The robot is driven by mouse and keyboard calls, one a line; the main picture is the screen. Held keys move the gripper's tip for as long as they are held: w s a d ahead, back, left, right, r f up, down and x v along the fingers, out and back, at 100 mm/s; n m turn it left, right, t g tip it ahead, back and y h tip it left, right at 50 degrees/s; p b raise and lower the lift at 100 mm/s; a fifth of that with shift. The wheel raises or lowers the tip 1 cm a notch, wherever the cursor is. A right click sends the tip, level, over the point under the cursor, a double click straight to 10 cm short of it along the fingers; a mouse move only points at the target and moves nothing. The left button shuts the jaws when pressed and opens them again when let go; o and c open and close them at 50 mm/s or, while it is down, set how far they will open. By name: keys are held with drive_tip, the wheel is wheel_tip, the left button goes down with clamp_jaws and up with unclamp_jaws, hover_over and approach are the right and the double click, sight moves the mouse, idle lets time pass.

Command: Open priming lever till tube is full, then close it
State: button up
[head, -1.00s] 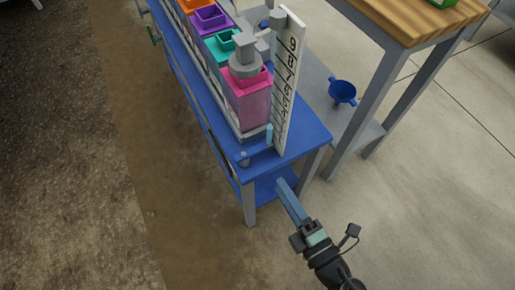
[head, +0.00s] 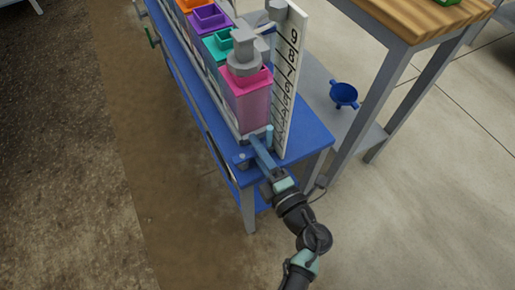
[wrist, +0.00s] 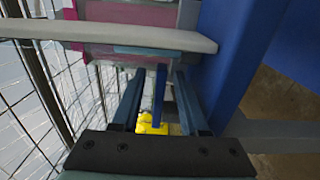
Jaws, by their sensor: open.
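The priming lever, a dark blue bar (wrist: 160,88), stands between my two open fingers in the wrist view. I cannot tell if either finger touches it. In the head view my gripper (head: 259,147) reaches over the blue bench's near end and hides most of the lever; a grey and blue piece (head: 242,160) shows beside it. A white scale board (head: 289,80) with black numbers stands upright at this end. A short light-blue column (head: 269,133) shows at its foot, apparently the tube's lower part; its fill level is unclear.
A pink tank (head: 247,103) with a grey cap stands behind the lever, with teal, purple and orange tanks beyond on the blue bench (head: 305,135). Something yellow (wrist: 152,123) shows beyond my fingers.

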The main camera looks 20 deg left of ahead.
clamp_jaws()
